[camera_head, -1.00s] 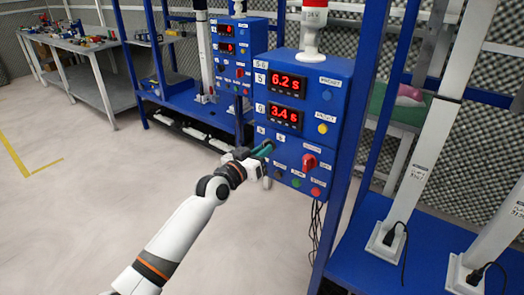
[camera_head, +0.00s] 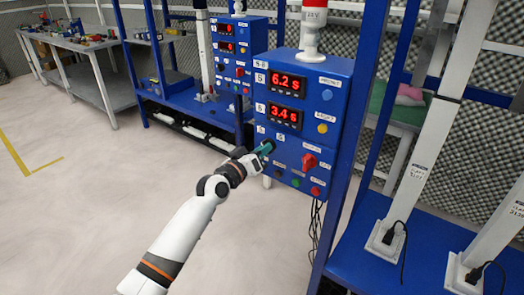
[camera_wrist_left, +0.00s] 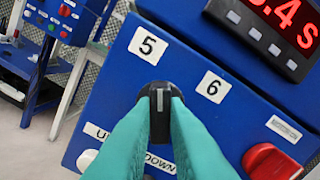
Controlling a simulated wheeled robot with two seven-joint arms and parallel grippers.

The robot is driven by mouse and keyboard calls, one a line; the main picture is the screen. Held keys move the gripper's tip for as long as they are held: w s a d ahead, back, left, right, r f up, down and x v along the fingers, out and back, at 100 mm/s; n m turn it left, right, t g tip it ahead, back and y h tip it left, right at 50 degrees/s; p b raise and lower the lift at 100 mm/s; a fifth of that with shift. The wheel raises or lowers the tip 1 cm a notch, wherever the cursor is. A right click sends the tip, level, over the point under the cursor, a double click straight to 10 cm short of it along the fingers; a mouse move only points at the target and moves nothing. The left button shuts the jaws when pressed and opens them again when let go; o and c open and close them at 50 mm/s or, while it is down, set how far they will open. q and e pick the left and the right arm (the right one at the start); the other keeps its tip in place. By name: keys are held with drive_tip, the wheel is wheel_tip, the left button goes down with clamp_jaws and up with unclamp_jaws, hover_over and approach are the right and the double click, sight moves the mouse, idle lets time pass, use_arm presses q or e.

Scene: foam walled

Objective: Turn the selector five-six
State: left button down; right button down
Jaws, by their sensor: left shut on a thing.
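The selector five-six is a black knob with a light pointer line, and it shows in the left wrist view (camera_wrist_left: 160,108) between the labels 5 (camera_wrist_left: 148,46) and 6 (camera_wrist_left: 213,86). My left gripper (camera_wrist_left: 160,120) has its two teal fingers shut on the knob, one on each side. In the head view my left gripper (camera_head: 265,149) is at the left of the blue control box (camera_head: 309,138), and it hides the knob there. The pointer line runs nearly straight up in the wrist view, closer to the 5. My right gripper is not in view.
A red knob (camera_head: 309,162) sits right of the selector, with small coloured buttons below it. Displays (camera_head: 286,84) read 6.2 s and 3.4 s. A second blue box (camera_head: 239,52) stands behind. A blue post (camera_head: 370,120) rises at right. The floor at left is clear.

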use_arm(q)
drive_tip(key=c, duration=1.4)
unclamp_jaws()
drive_tip(key=shift+c, duration=0.2)
